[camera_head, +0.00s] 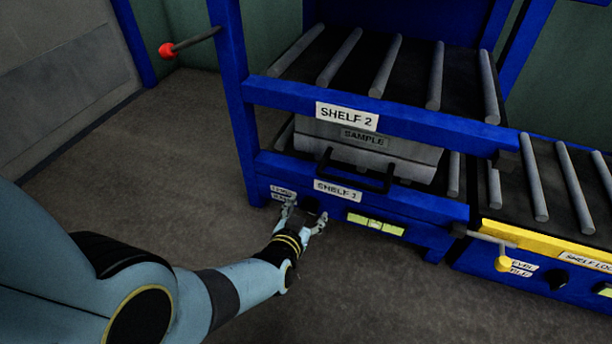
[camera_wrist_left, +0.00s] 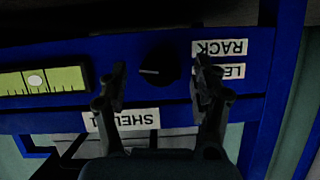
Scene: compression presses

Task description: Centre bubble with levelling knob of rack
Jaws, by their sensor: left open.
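The rack's black levelling knob (camera_wrist_left: 160,66) is on the blue lower beam, with a pale pointer line on its face; in the head view it is mostly hidden by my gripper. My left gripper (camera_head: 304,216) is open at the beam. In the wrist view, which is upside down, its fingers (camera_wrist_left: 159,70) are on either side of the knob with gaps. The yellow-green level (camera_head: 376,224) is to the right of the knob. Its pale round bubble (camera_wrist_left: 35,80) shows in the wrist view, but the level's left end is cut off, so its centring is unclear. My right gripper is out of view.
A grey sample block (camera_head: 370,150) with a black handle (camera_head: 352,176) sits on shelf 1 above the beam. A roller cart (camera_head: 560,195) with a yellow edge and a yellow-ended lever (camera_head: 503,264) stands at the right. Floor in front is clear.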

